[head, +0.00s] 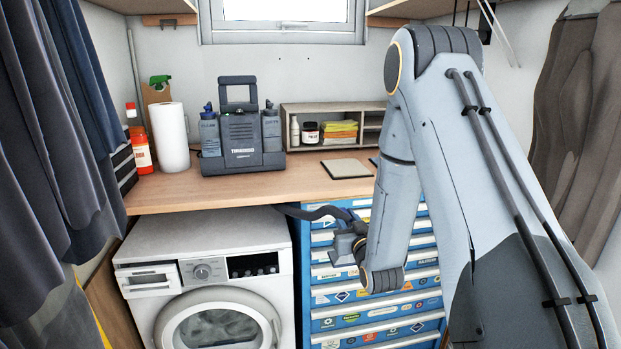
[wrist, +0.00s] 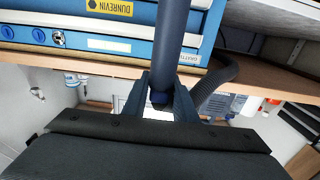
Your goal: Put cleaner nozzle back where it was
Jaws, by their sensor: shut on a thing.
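The cleaner nozzle shows in the wrist view as a dark blue-grey tube (wrist: 169,45), running up the picture in front of the blue tool chest. My gripper (wrist: 160,98) is shut on it, with a finger on each side of the tube. In the head view, my gripper (head: 346,244) is in front of the tool chest drawers, below the worktop edge. A dark hose (head: 308,212) curves from the worktop edge towards it. The nozzle's far end is cut off in the wrist view. The grey portable cleaner (head: 240,138) stands upright on the worktop.
The blue tool chest (head: 345,319) with stickers stands under the worktop (head: 222,187), right of a washing machine (head: 205,238). A paper towel roll (head: 170,137) and bottles stand left of the cleaner. A shelf box (head: 292,110) stands behind. A corrugated hose (wrist: 217,82) passes right of my gripper.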

